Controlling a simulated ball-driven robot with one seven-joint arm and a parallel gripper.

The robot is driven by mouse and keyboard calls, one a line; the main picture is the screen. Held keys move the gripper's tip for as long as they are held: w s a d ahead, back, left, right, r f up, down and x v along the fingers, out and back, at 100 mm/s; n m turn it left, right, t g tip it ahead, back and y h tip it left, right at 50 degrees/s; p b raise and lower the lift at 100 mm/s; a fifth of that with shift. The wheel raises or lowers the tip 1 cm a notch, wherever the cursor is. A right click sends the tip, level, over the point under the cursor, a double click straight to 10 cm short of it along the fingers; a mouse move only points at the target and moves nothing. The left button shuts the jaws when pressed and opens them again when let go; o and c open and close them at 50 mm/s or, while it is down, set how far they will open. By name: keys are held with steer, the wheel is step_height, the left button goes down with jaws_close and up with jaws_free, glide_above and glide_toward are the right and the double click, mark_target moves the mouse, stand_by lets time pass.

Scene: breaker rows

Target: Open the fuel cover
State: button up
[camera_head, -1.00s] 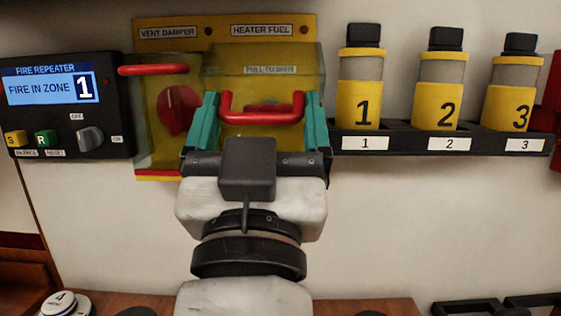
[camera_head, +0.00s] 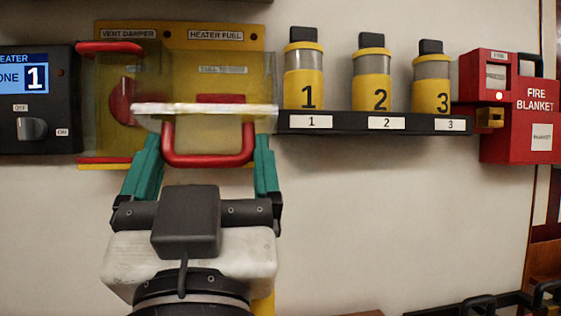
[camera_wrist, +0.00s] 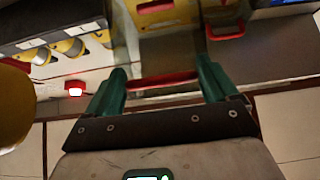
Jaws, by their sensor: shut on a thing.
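The fuel cover (camera_head: 205,113) is a clear pane under the HEATER FUEL label (camera_head: 215,35) on a yellow panel. It is tilted out from the panel, its pale edge facing me. Its red U-shaped handle (camera_head: 208,161) hangs toward me. My gripper (camera_head: 206,147) is shut on the handle, with one teal finger at each side of it. In the wrist view the red handle (camera_wrist: 162,80) spans between the fingers. A red part (camera_head: 220,98) behind the cover is partly hidden.
Left of it, the vent damper cover (camera_head: 105,105) has a red handle (camera_head: 110,48) and a red knob behind it. A black rack (camera_head: 345,123) with numbered yellow bottles stands close right. A red fire blanket box (camera_head: 535,115) is farther right. The wall below is clear.

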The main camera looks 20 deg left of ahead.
steer(key=shift+w+a+f+b, duration=0.15)
steer(key=shift+f+b, duration=0.1)
steer(key=shift+f, duration=0.3)
steer(key=shift+w+d+f+b, duration=0.1)
steer(key=shift+f+b, duration=0.15)
steer(key=shift+f, duration=0.25)
steer(key=shift+a, duration=0.1)
steer(key=o, duration=1.3)
steer(key=shift+c, duration=0.2)
steer(key=shift+r, duration=0.1)
steer(key=b+v, duration=0.1)
steer(key=v, duration=1)
